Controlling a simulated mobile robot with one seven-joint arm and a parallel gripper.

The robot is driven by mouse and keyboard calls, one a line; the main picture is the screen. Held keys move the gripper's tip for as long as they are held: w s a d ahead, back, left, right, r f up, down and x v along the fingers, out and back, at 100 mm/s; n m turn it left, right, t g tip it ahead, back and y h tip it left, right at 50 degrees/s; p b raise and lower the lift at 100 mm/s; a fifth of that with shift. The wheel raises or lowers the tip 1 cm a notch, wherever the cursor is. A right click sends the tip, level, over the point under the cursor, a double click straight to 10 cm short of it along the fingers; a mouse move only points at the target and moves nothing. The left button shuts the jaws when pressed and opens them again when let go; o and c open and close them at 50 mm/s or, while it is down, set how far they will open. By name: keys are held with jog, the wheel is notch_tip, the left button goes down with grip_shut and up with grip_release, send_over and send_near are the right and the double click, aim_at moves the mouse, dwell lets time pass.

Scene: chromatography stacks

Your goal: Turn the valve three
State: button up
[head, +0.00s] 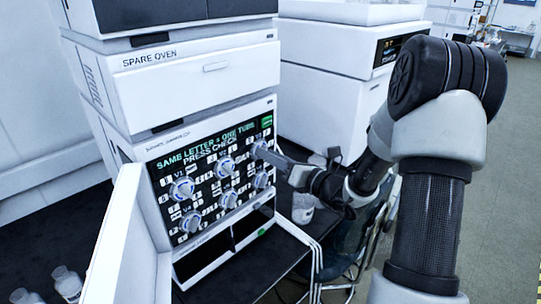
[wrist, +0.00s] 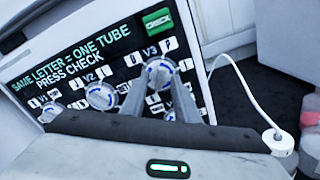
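The valve panel (head: 212,180) is a dark upright face with two rows of round silver knobs and a green text line. Valve three, labelled V3, is the top right knob (wrist: 159,70) in the wrist view, with blue marks around its rim. Contact with the knob cannot be told.
The V2 knob (wrist: 101,96) is left of V3, and more knobs sit in the row below. A green CHECK button (wrist: 157,21) is above V3. A white door (head: 128,240) stands open at the left. A white cable (wrist: 243,85) hangs right of the panel.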

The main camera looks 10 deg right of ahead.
jog(key=shift+w+a, duration=0.1)
grip_shut()
jog(key=shift+f+n+b, duration=0.15)
jog(key=shift+n+b, duration=0.25)
jog(key=shift+b, duration=0.15)
jog(key=n+b, duration=1.1)
jog(key=b, duration=0.3)
jog(key=shift+b, duration=0.35)
